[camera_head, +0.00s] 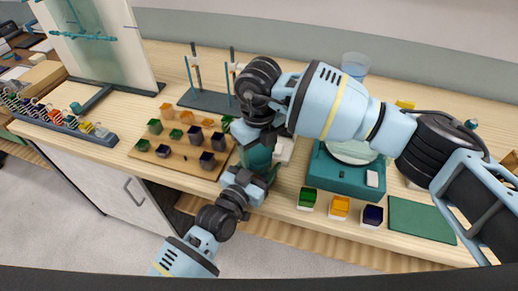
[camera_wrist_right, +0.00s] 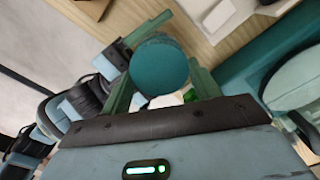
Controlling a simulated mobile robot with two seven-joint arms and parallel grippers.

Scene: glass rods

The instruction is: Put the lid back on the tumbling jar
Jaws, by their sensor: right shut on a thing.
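The teal tumbling jar (camera_head: 258,158) is near the front of the bench, below my right gripper. My right gripper (camera_head: 255,133) comes down over it from the right. In the right wrist view, the round teal lid (camera_wrist_right: 159,66) lies between the green fingers of this gripper (camera_wrist_right: 163,92), which is shut on it. I cannot tell whether the lid touches the jar's rim, since the lid hides most of the jar there. My left gripper (camera_head: 250,178) is at the jar's front side, with its fingers around the jar, and looks shut on it; the contact is partly hidden.
A wooden tray (camera_head: 153,164) of coloured cubes is left of the jar. A teal device (camera_head: 335,178) with a round plate stands right, with several small jars (camera_head: 339,208) before it and a green mat (camera_head: 420,219) beside them. A stand (camera_head: 205,100) is behind.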

